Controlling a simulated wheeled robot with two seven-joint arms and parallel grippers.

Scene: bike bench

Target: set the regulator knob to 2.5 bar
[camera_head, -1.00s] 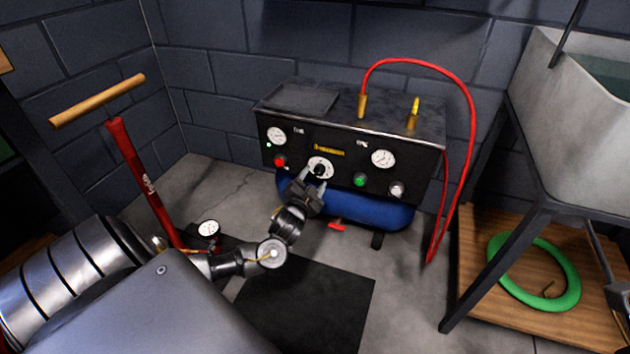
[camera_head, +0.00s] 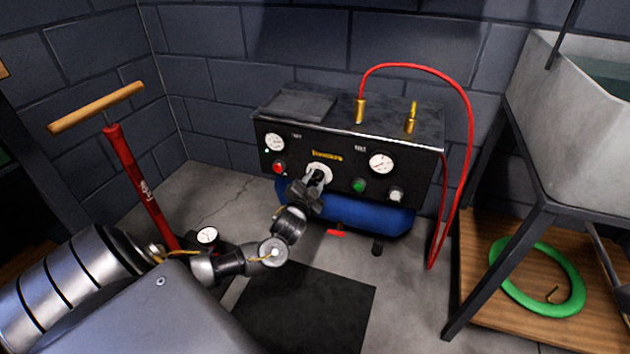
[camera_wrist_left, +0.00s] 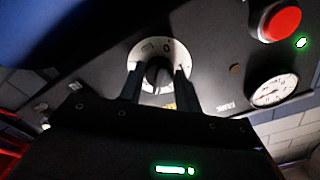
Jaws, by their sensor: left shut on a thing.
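The regulator knob (camera_head: 319,173) is a dark knob on a round white dial in the middle of the black compressor panel. My left gripper (camera_head: 317,179) is shut on it, fingers pointing into the panel. In the left wrist view the two fingers (camera_wrist_left: 159,80) press on either side of the knob (camera_wrist_left: 158,73). The white dial (camera_wrist_left: 152,48) shows around it, with a 0 at its top; other marks are partly hidden or too small to read. Two white gauges, left (camera_head: 275,142) and right (camera_head: 381,163), sit on the panel; their readings are too small. My right gripper is not in view.
A red button (camera_head: 278,168), a green button (camera_head: 358,186) and a silver knob (camera_head: 396,195) flank the dial. A red hose (camera_head: 466,110) loops at the right. A red pump (camera_head: 138,180) stands left.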

